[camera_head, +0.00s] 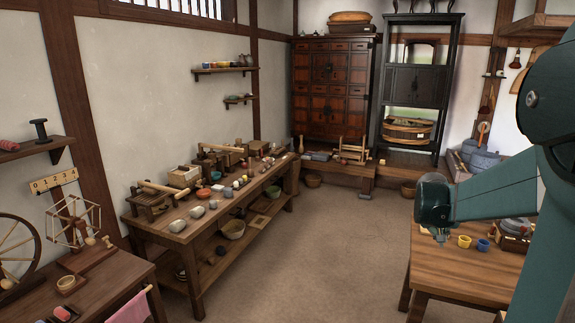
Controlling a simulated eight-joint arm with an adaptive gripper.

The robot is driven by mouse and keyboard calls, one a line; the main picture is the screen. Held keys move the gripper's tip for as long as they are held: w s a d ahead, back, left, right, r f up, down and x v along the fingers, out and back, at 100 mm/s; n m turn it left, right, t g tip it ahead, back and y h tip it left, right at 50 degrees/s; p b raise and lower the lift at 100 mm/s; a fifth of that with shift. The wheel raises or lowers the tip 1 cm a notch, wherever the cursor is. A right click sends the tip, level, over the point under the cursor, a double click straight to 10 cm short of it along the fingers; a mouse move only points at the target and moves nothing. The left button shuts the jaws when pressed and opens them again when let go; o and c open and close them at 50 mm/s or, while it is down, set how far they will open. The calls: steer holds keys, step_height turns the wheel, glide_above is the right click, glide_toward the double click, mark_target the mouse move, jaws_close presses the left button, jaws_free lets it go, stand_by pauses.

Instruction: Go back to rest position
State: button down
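My gripper (440,238) hangs at the end of my teal arm, on the right side of the view. It points down over the left part of the wooden table (455,273) at the right. Its fingers are very small here, and I cannot make out whether they are apart or together. I see nothing clearly held in it. A yellow cup (464,242) and a blue cup (482,245) stand on that table, to the right of the gripper.
A dark stone quern (517,229) sits at the table's right, partly behind my arm. A long bench (178,227) with many small items runs along the left wall. A spinning wheel (15,255) stands at the near left. The floor (320,245) between is clear.

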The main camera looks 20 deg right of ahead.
steer(key=w+a+r+n+t+y, duration=0.1)
steer(key=a+r+n+t, duration=0.1)
steer(key=a, duration=1.3)
steer(key=a+r+n+t+y, duration=0.1)
steer(key=a+r+n+y, duration=0.1)
steer(key=a, duration=1.3)
steer(key=s+a+f+n+y, duration=0.1)
steer(key=s+a, duration=0.3)
steer(key=a, duration=0.5)
steer(key=s+a+f+n+t+y, duration=0.1)
steer(key=s+a, duration=0.3)
steer(key=a, duration=0.6)
steer(key=s+a+f+n+t+y, duration=0.1)
steer(key=s+a, duration=0.3)
steer(key=a, duration=0.5)
steer(key=shift+s+a+f+n+y, duration=0.15)
steer(key=shift+s+f+n+y, duration=0.2)
steer(key=shift+f+n+y, duration=0.4)
steer(key=c, duration=3.2)
jaws_free()
